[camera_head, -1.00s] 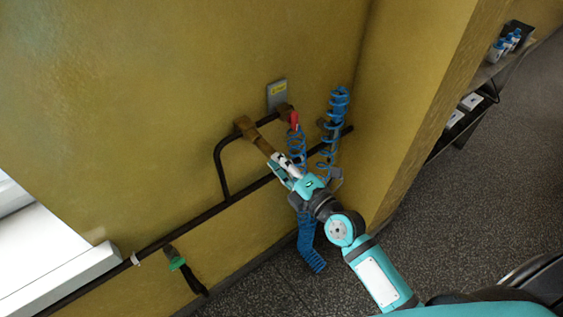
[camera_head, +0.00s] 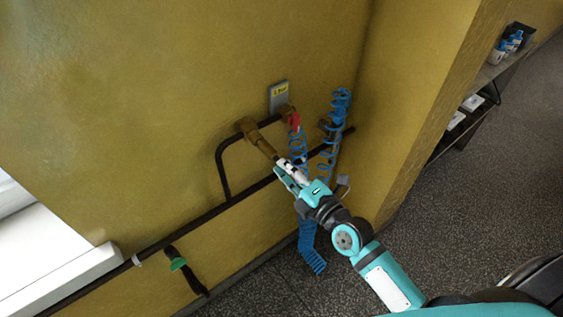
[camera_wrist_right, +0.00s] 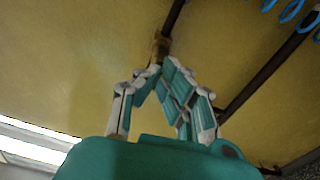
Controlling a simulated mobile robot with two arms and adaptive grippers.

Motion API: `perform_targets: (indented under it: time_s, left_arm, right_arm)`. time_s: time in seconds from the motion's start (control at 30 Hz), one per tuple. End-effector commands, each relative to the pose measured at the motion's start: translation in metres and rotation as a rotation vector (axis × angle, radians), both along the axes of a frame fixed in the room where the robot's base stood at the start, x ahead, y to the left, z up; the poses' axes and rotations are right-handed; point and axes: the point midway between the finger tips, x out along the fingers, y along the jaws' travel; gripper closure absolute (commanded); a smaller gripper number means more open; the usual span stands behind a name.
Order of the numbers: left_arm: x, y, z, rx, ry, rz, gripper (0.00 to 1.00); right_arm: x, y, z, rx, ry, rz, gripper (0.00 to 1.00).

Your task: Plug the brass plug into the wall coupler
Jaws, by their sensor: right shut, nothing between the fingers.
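The brass wall coupler (camera_head: 246,126) sits on the bent dark pipe on the yellow wall. The brass plug (camera_head: 262,145) extends from it down and right, in line with it; whether it is fully seated I cannot tell. My right gripper (camera_head: 279,163) is just beyond the plug's free end, its fingers shut with nothing between them. In the right wrist view, the brass piece (camera_wrist_right: 160,46) shows just past the closed fingertips (camera_wrist_right: 160,70). Whether the fingertips touch the plug is unclear. My left gripper is not in view.
Blue coiled hoses (camera_head: 338,115) hang to the right, one by a red fitting (camera_head: 294,121). A grey labelled plate (camera_head: 279,95) is above. A dark pipe (camera_head: 190,226) runs along the wall, with a green-collared tool (camera_head: 178,264) below. A shelf (camera_head: 480,95) stands far right.

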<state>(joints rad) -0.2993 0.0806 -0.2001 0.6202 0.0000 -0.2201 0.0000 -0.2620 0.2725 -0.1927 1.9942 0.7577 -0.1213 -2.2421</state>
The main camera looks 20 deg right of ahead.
Motion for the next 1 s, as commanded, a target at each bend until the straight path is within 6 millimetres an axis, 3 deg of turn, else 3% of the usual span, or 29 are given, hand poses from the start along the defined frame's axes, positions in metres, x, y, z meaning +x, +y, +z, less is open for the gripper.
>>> perform_targets:
  time_s: [0.27, 0.7, 1.0]
  left_arm:
    - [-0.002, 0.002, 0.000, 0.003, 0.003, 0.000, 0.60]
    - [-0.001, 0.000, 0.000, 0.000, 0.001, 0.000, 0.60]
    - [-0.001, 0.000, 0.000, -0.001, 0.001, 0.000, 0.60]
  right_arm:
    - [-0.014, -0.005, -0.002, -0.002, 0.004, 0.000, 1.00]
    - [-0.095, -0.034, -0.002, -0.003, 0.005, 0.002, 1.00]
    - [-0.115, -0.041, 0.000, -0.001, -0.001, 0.001, 1.00]
